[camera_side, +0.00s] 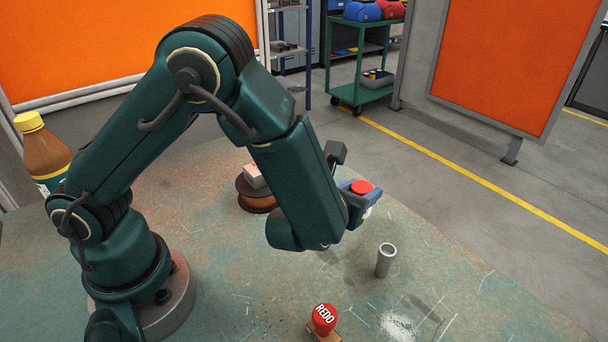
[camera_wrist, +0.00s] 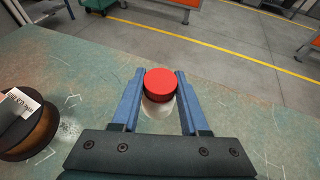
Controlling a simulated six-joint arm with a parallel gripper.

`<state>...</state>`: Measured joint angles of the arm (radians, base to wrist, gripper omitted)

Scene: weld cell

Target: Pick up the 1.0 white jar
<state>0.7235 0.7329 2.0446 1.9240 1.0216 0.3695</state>
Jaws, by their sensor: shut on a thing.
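A jar with a red lid and a whitish body shows in the wrist view (camera_wrist: 160,86), between the two blue fingers of my gripper (camera_wrist: 160,92). My gripper is shut on it, with the lid standing up between the fingertips. In the side view my gripper (camera_side: 360,190) is at the right end of my arm, and the jar's red lid (camera_side: 361,187) shows between its fingers. A little of the white body shows below the fingers. The jar is upright and appears to be above the table. No number on the jar can be read.
A grey metal tube (camera_side: 385,260) stands on the worn green table to the right of my gripper. A yellow-capped bottle (camera_side: 42,150) stands far left.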

